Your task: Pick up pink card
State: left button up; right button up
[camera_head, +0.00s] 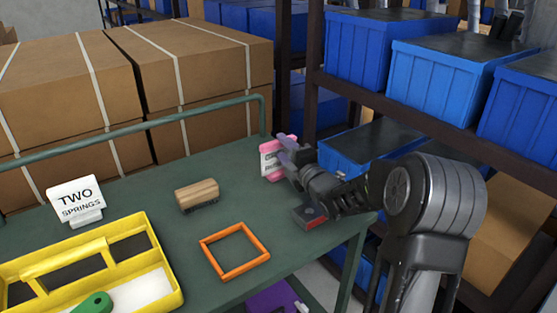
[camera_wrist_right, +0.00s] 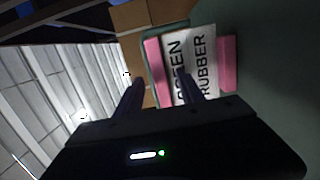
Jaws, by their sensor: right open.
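The pink card (camera_head: 269,160) stands near the far right edge of the green table, with a white label on its face. In the right wrist view the pink card (camera_wrist_right: 227,62) fills the upper middle, and its label reads "RUBBER" with a partly covered word above it. My right gripper (camera_head: 287,150) reaches in from the right and is at the card, its fingers overlapping it in the picture. In the right wrist view the open fingers (camera_wrist_right: 162,88) point at the card, one in front of the label and one beside its edge. Contact cannot be told. My left gripper is not visible.
On the table (camera_head: 150,175) are a wooden-topped block (camera_head: 197,194), an orange square frame (camera_head: 235,250), a "TWO SPRINGS" sign (camera_head: 76,200) and a yellow tray (camera_head: 170,270). A green rail (camera_head: 150,122) runs along the back. Cardboard boxes (camera_head: 200,60) and blue bins (camera_head: 440,85) stand beyond.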

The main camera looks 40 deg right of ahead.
jog(key=shift+c, duration=0.5)
grip_shut()
dwell(1.2)
